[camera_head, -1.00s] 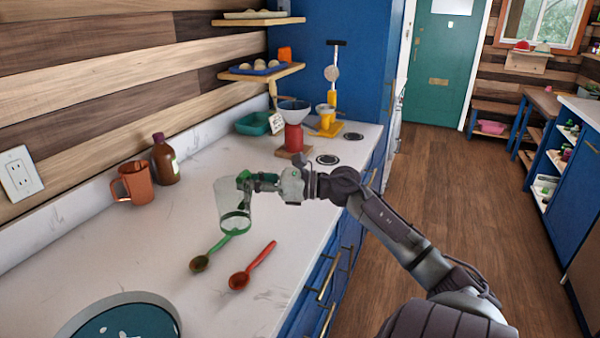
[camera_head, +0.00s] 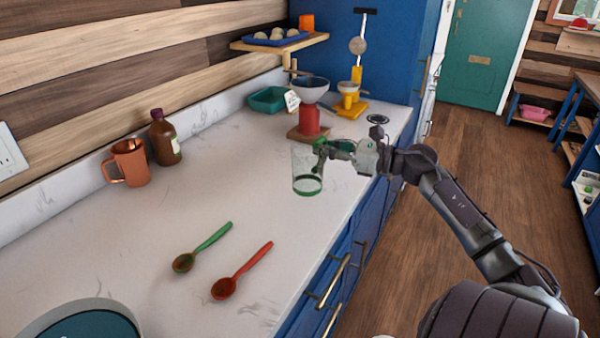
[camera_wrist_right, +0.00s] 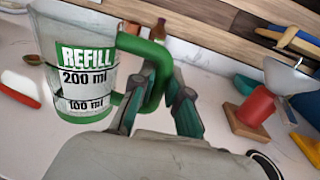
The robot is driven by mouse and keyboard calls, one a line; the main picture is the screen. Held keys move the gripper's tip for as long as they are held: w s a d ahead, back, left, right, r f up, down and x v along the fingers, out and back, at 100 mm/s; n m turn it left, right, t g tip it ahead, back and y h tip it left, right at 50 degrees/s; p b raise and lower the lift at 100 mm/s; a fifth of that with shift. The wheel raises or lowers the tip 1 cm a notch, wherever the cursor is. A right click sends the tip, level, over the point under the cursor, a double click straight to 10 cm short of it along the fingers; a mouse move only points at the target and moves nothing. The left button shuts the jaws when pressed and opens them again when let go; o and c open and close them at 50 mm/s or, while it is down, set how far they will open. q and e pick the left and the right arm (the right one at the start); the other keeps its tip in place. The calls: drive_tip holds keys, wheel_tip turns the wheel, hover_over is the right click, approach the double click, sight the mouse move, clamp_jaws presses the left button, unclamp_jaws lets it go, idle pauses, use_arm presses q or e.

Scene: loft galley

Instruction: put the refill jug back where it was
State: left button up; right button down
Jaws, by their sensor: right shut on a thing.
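The refill jug (camera_head: 307,172) is a clear measuring cup with a green base and green handle. In the right wrist view the jug (camera_wrist_right: 85,60) shows the word REFILL and marks for 200 ml and 100 ml, and it looks empty. My right gripper (camera_head: 322,150) is shut on the green handle, on the jug's right side. The gripper's fingers (camera_wrist_right: 163,98) also show around the handle in the right wrist view. The jug is upright near the counter's right edge; whether its base touches the counter I cannot tell. My left gripper is not in view.
A red stand with a grey funnel (camera_head: 310,122) is just behind the jug. A yellow stand (camera_head: 350,105) and a teal tray (camera_head: 268,99) are farther back. A green spoon (camera_head: 203,246), red spoon (camera_head: 242,272), copper mug (camera_head: 130,163) and brown bottle (camera_head: 165,140) stand or lie on the counter.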

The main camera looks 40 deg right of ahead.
drive_tip(key=w+f, duration=0.2)
drive_tip(key=w+f+p, duration=0.1)
drive_tip(key=w+f, duration=0.1)
drive_tip(key=f, duration=0.1)
drive_tip(key=w+a+f, duration=0.1)
drive_tip(key=w+f, duration=0.1)
drive_tip(key=f, duration=0.1)
drive_tip(key=shift+w, duration=0.35)
drive_tip(key=shift+f, duration=0.25)
drive_tip(key=c, duration=1.2)
unclamp_jaws()
drive_tip(key=shift+o, duration=0.2)
drive_tip(key=shift+r, duration=0.1)
